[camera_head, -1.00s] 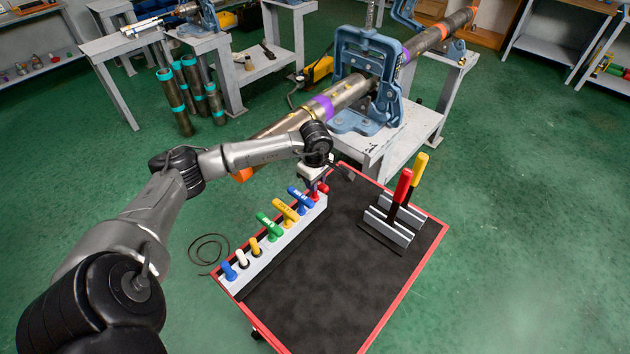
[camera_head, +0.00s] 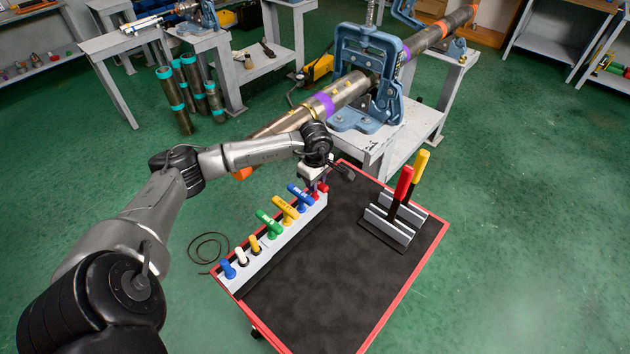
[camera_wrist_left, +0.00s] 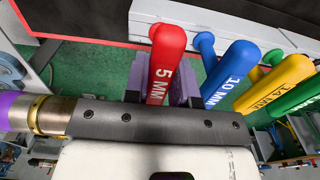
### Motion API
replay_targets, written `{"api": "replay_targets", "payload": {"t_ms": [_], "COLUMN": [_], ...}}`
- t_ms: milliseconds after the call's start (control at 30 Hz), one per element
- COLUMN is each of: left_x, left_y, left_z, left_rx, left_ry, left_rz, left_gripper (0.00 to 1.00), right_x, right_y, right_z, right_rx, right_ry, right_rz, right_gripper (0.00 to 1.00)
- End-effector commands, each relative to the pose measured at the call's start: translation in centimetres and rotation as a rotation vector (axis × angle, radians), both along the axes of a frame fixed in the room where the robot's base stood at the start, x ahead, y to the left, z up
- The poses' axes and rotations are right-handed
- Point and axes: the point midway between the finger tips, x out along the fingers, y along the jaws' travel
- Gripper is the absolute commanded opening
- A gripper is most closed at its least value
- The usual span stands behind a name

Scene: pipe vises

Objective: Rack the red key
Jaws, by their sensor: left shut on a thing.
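The red key (camera_wrist_left: 167,65), marked 5 MM, is a red T-shaped handle between the fingers of my left gripper (camera_wrist_left: 165,90) in the left wrist view. The left gripper is shut on it. In the head view the red key (camera_head: 321,187) shows at the far end of the grey rack (camera_head: 280,246), just under my left gripper (camera_head: 316,184). Its lower end is hidden, so I cannot tell how deep it sits in the rack. The blue 10 MM key (camera_wrist_left: 231,72) stands close beside it.
Yellow (camera_head: 285,210) and green (camera_head: 268,225) keys and several small-handled tools stand along the same rack. A stand (camera_head: 388,225) with red- and yellow-handled tools is at the cart's right. The black mat (camera_head: 325,280) is otherwise clear. A vise (camera_head: 365,75) holds a pipe behind.

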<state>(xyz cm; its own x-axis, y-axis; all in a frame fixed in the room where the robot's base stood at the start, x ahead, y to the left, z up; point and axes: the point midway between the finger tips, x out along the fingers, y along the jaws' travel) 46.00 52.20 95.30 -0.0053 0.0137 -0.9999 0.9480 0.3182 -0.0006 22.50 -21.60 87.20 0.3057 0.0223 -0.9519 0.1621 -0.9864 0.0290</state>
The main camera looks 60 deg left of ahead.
Motion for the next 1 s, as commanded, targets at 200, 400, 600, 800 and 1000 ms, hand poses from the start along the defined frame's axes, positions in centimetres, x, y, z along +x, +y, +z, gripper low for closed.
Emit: {"api": "replay_targets", "payload": {"t_ms": [200, 400, 600, 800, 1000], "left_x": [-0.01, 0.0, 0.0, -0.03, -0.04], "left_y": [0.0, -0.01, -0.03, -0.03, -0.02], "left_z": [-0.05, -0.13, -0.21, -0.28, -0.27], "left_rx": [0.0, 0.0, 0.0, 0.0, -0.001], "left_ry": [0.0, 0.0, 0.0, 0.001, 0.002], "left_rz": [0.0, 0.0, 0.0, 0.0, 0.0], "left_gripper": [0.0, 0.0, 0.0, 0.0, 0.38], "right_x": [0.0, 0.0, -0.01, -0.01, 0.0], "right_y": [-0.01, -0.13, -0.3, -0.3, -0.23], "right_z": [-0.03, -0.17, -0.29, -0.3, -0.3], "right_rx": [0.0, -0.004, -0.011, -0.011, -0.008], "right_ry": [0.0, -0.001, -0.001, -0.001, 0.0], "right_rz": [0.0, 0.003, 0.007, 0.007, 0.005], "right_gripper": [0.43, 0.43, 0.43, 0.43, 0.43]}}
